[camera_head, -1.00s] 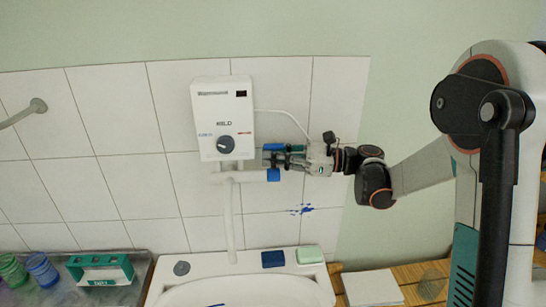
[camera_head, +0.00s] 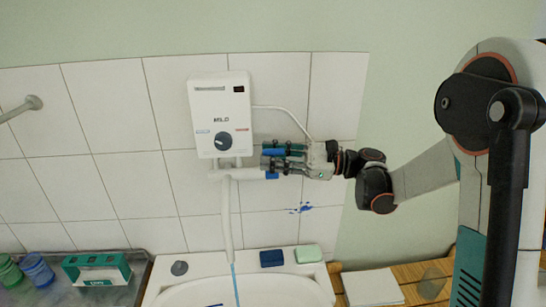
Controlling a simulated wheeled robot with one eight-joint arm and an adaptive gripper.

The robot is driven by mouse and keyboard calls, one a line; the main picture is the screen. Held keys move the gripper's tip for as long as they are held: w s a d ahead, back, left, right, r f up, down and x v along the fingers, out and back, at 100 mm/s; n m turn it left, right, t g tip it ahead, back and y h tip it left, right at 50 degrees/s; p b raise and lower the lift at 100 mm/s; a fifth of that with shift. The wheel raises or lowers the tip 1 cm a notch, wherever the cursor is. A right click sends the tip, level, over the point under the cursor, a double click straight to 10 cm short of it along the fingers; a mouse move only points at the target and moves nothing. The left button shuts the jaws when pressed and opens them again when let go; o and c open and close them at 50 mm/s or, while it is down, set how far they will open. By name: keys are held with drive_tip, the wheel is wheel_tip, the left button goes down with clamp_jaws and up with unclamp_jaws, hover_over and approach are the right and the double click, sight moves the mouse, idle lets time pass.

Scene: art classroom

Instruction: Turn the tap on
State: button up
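A white wall heater (camera_head: 219,100) with a dark round knob (camera_head: 223,141) hangs on the tiles. Below it is a white tap body (camera_head: 228,174) with a long spout (camera_head: 227,215) hanging down over the basin. A blue end piece (camera_head: 271,175) shows at the tap's right side. A thin blue stream of water (camera_head: 236,285) runs from the spout's lower end. My gripper (camera_head: 273,160) is at the tap's right end, its fingers pointing left. The fingers overlap the tap's end in the picture, so contact and finger opening are unclear.
The white basin (camera_head: 180,287) has a dark blue block (camera_head: 271,258) and a pale green block (camera_head: 309,254) on its rim. A teal holder (camera_head: 96,269) and blue cup (camera_head: 38,268) stand left. A white paper stack (camera_head: 371,287) lies right. A thin white cable runs above my gripper.

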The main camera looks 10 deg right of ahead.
drive_tip(key=v, duration=1.2)
drive_tip(key=shift+w, duration=0.1)
